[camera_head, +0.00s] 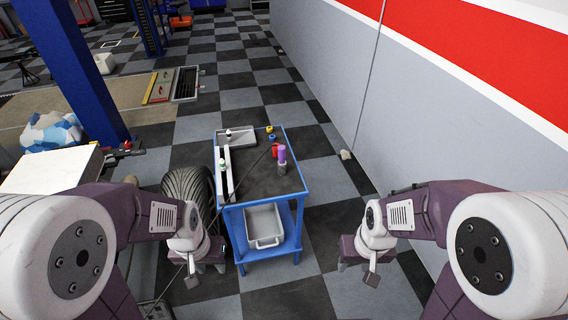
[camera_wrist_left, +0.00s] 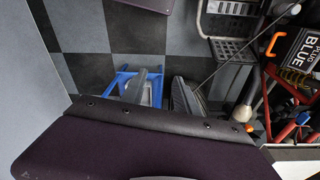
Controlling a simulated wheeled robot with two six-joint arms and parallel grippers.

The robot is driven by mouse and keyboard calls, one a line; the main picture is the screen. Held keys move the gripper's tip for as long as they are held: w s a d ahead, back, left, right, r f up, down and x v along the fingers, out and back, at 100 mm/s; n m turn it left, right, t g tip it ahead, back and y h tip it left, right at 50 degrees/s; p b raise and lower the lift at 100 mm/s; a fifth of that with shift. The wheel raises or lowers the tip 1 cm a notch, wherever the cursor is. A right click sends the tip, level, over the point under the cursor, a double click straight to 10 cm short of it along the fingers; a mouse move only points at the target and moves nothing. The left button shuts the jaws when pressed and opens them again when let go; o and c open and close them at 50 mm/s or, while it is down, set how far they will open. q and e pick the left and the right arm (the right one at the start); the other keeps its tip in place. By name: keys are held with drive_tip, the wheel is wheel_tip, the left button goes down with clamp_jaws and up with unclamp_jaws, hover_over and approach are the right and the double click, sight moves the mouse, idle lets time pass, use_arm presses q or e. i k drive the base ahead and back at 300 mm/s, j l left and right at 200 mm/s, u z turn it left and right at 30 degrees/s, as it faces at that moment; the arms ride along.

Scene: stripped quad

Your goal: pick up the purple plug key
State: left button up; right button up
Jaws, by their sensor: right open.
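A purple cylinder (camera_head: 282,153), which looks like the purple plug key, stands upright on the right part of the blue cart's dark top (camera_head: 262,178). A grey piece shows at its lower end. My left gripper (camera_head: 206,274) is in front of the cart's left side, low in the head view, with its fingers apart and nothing between them. My right gripper (camera_head: 357,272) is to the right of the cart's front, open and empty. Both are well apart from the purple piece.
Next to the purple piece stands a red piece (camera_head: 275,150); yellow (camera_head: 269,129) and blue (camera_head: 271,138) pieces are behind. A grey tray (camera_head: 236,138) lies at the back left. A tyre (camera_head: 190,185) stands left of the cart. A grey bin (camera_head: 264,226) sits on the lower shelf.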

sight(282, 148)
drive_tip(key=i+l, duration=0.55)
drive_tip(key=i, duration=0.15)
drive_tip(key=i+l, duration=0.55)
drive_tip(key=i, duration=0.2)
